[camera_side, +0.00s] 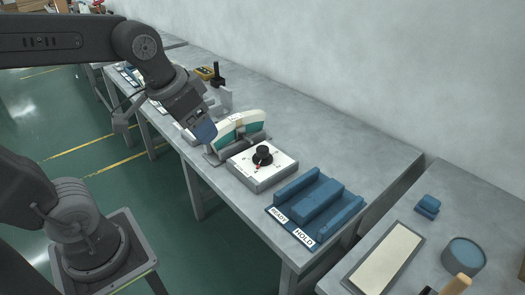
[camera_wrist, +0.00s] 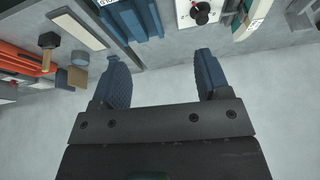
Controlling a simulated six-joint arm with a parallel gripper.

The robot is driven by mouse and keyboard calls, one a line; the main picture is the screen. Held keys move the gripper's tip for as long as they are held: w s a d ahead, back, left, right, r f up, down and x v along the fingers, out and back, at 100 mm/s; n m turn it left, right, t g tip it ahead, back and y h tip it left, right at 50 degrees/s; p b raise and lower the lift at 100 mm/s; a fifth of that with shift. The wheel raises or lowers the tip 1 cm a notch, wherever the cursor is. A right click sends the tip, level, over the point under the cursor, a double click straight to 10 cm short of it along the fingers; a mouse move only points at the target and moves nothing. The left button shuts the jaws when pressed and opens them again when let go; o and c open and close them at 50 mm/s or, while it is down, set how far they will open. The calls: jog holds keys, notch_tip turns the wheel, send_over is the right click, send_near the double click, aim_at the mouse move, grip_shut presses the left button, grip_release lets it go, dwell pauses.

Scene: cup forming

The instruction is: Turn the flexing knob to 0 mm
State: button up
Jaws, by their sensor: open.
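The flexing knob (camera_side: 262,155) is black and round, and sits on top of a white box (camera_side: 283,170) with dial marks. A small red mark shows beside the knob; the scale figures are too small to read. In the wrist view the knob (camera_wrist: 201,13) is at the top edge, beyond my right fingertip and apart from it. My gripper (camera_side: 203,131) is up left of the box in the side view, its blue fingers apart and empty. In the wrist view the open gripper (camera_wrist: 157,60) has only grey surface between its fingers.
A curved cream and teal fixture (camera_side: 238,126) stands just behind-left of the box. A blue block holder (camera_side: 310,200) with READY and HOLD labels is to its right. A second table (camera_side: 440,180) holds a cream pad (camera_side: 385,258) and a blue round container (camera_side: 464,254).

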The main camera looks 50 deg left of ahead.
jog(key=w+a+f+m+g, duration=0.15)
jog(key=w+a, duration=0.25)
jog(key=w, duration=0.9)
jog(key=m+g, duration=0.1)
jog(key=g, duration=0.2)
send_near(263, 148)
notch_tip(263, 148, down, 10)
jog(key=shift+f, duration=0.1)
jog(key=c, duration=0.9)
jog(key=shift+c, duration=0.2)
